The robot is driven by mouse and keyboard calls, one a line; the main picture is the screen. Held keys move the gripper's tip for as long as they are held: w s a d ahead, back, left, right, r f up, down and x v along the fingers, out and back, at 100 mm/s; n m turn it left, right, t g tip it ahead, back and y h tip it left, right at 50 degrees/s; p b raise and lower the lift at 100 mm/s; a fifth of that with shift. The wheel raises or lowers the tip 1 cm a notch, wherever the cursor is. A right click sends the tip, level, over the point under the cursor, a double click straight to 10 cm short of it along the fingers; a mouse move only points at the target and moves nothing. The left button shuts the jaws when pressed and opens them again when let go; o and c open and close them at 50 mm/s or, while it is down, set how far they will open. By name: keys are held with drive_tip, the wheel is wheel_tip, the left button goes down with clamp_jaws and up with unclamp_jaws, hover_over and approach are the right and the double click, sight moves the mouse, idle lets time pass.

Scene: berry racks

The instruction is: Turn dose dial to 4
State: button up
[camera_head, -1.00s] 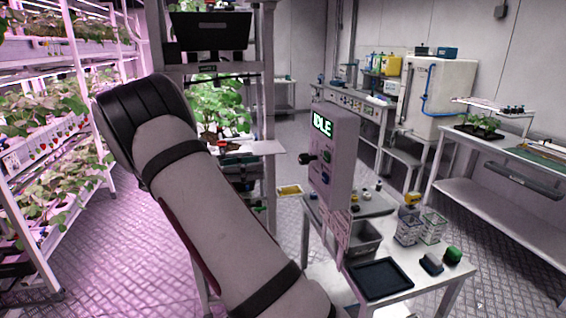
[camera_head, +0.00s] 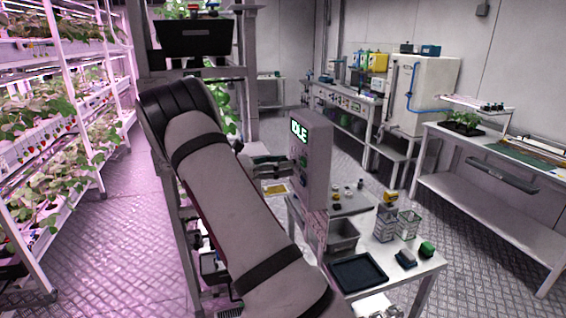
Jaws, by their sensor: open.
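The control box (camera_head: 313,165) is a grey upright panel on a stand, with a lit display (camera_head: 299,131) reading "IDLE". Small coloured buttons (camera_head: 303,160) sit on its face below the display. My gripper (camera_head: 279,166) is small in view, with its jaws open, at the box's left side where the dark dial knob sticks out. The knob is hidden or merged with the fingers here, so its setting and any contact cannot be told. No dial numbers are readable. My large grey arm covers the middle left of the view.
A white table (camera_head: 386,262) beside the box holds a dark tray (camera_head: 358,272), a grey bin (camera_head: 343,236), clear baskets (camera_head: 387,222) and small items. Plant racks (camera_head: 60,130) line the left. Benches (camera_head: 500,200) stand at right. Floor between is open.

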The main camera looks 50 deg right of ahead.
drive_tip(key=shift+d, duration=0.1)
clamp_jaws()
